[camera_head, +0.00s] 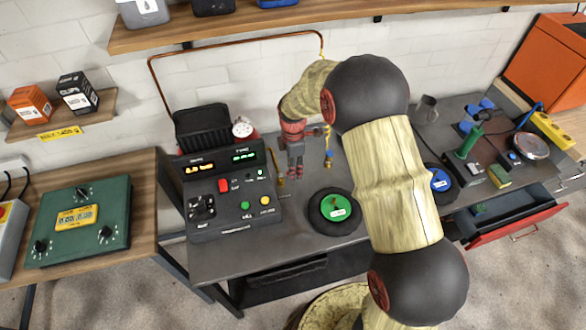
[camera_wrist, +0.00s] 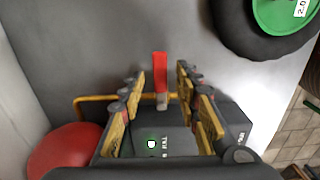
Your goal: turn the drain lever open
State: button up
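The drain lever (camera_wrist: 160,68) shows in the wrist view as a narrow red handle, with a grey metal part at its near end. A thin brass pipe (camera_wrist: 90,98) runs beside it. My gripper (camera_wrist: 158,88) is open, with yellow-padded fingers apart on either side of the lever's near end. I see no clear contact with it. In the head view my gripper (camera_head: 295,174) points down just right of the control console (camera_head: 232,218), near a small brass fitting (camera_head: 280,179). The red handle cannot be made out in the head view.
A red rounded tank (camera_wrist: 65,150) and the console's edge (camera_wrist: 170,140) are close to my fingers. A round black weight with a green disc (camera_head: 334,208) lies to the right on the grey bench. A copper pipe (camera_head: 240,40) runs along the wall. Bare bench surrounds the lever's far end.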

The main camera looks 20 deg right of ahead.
jog(key=shift+c, duration=1.4)
grip_shut()
